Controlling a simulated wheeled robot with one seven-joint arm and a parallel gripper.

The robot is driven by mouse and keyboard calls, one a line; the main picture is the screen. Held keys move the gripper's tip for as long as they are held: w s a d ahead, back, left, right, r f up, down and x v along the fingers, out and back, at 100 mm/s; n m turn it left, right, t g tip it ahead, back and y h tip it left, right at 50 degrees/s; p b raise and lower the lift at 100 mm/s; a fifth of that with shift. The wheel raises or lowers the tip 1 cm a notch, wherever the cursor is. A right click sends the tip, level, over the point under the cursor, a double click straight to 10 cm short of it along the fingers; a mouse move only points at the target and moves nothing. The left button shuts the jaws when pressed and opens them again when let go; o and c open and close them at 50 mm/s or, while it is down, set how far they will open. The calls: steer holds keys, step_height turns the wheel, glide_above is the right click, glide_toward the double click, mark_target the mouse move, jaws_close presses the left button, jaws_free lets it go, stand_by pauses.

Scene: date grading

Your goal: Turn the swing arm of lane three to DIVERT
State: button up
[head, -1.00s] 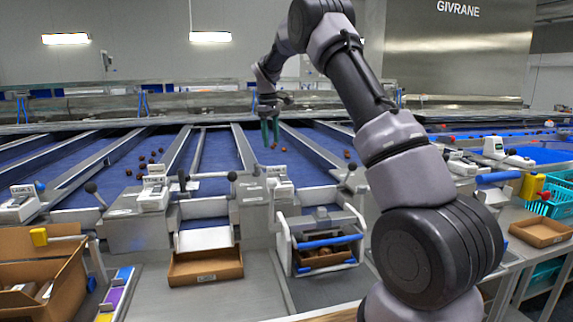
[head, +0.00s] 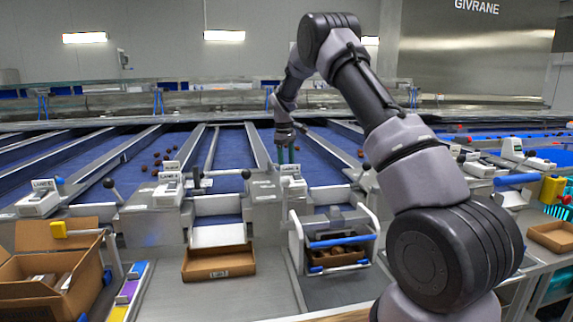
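I see nothing held. It is just behind a white control box (head: 291,182), close to it; whether it touches anything there is unclear. Left of it, a pale bar with a dark round knob (head: 245,174) reaches across the end of a blue lane. Another white labelled box (head: 169,188) stands at that bar's other end, with a dark-knobbed lever (head: 197,174). The lane labels are too small for me to be sure which is lane three.
Blue lanes with metal dividers run back, with dark dates scattered on them. An open cardboard carton (head: 218,270) and a metal-framed bin (head: 335,260) stand in front. A larger carton (head: 93,272) is at left. My arm covers much of the right.

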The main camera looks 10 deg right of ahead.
jaws_close()
stand_by(1.3)
